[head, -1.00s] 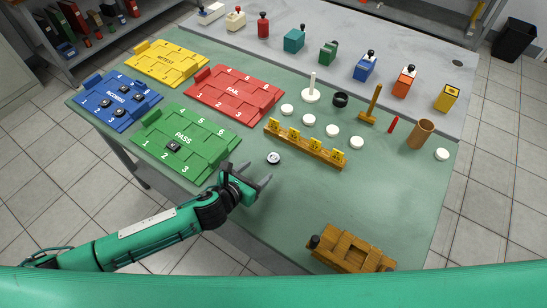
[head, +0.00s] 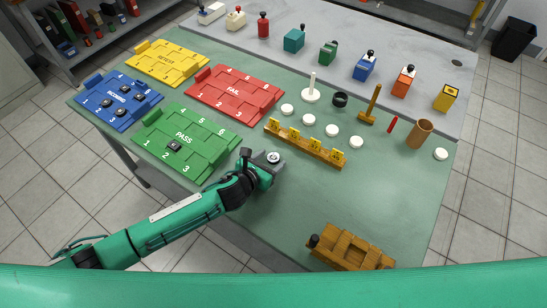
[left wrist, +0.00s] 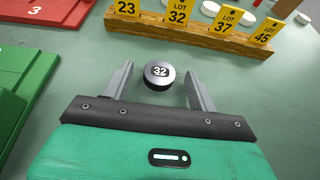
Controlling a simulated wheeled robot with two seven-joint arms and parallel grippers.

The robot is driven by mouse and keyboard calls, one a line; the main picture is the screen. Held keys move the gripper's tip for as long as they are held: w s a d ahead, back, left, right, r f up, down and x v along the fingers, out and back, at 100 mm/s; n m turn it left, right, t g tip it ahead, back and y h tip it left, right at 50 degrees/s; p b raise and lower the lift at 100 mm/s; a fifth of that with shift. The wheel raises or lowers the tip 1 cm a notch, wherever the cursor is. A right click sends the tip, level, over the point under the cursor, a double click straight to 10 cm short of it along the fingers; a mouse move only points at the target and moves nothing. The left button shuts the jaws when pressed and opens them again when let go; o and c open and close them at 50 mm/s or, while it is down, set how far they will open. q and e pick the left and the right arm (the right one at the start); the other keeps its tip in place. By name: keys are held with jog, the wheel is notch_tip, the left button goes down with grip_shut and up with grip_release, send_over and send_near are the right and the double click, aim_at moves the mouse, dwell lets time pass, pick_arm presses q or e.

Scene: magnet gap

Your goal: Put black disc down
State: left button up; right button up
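The black disc (left wrist: 160,73), with a white label reading 32, lies on the green table in front of the lot-tag rack. It also shows in the head view (head: 273,156), close to the rack's left end. My left gripper (left wrist: 159,76) is open, with one finger on each side of the disc. In the left wrist view, gaps show between the disc and both fingers. My right gripper is not in view.
A wooden rack (head: 305,149) with yellow lot tags stands just beyond the disc. The green PASS board (head: 200,134) lies to the left, and the red FAIL board (head: 233,88) is behind. A wooden fixture (head: 350,247) sits at the front right. The table right of my gripper is clear.

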pick_arm(q)
jog(key=c, duration=1)
jog(key=shift+c, duration=0.2)
